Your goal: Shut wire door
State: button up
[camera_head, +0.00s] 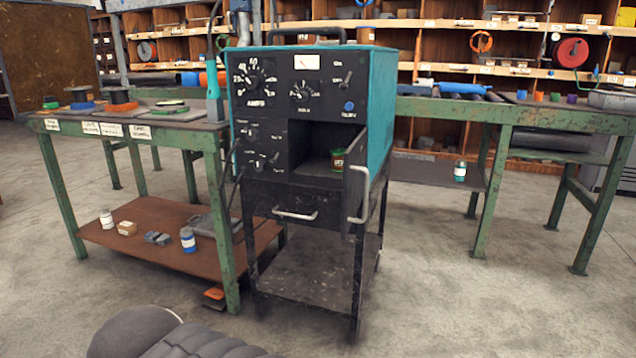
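A teal and black machine (300,80) stands on a black cart in the middle of the head view. On its front right is an open compartment (318,137). A black door (354,190), hinged at the compartment's right side, stands open toward me and shows nearly edge-on. A pale vertical handle (364,205) is on the door. A small can with a green rim (338,160) stands inside the compartment, partly behind the door. I take this to be the wire door; no label on it is readable. My gripper is not in view.
A drawer with a pale handle (295,214) sits below the compartment. A green workbench (190,128) flanks the machine on the left, another (560,118) on the right. Cables hang at the machine's left side. The concrete floor (450,310) in front and to the right is clear.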

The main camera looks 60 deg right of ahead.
aim_at(356, 176)
jog(key=k, duration=0.85)
jog(key=z, duration=1.65)
jog(key=i, duration=0.55)
jog(key=u, duration=0.05)
jog(key=k, duration=0.75)
jog(key=z, duration=0.95)
jog(key=i, duration=0.5)
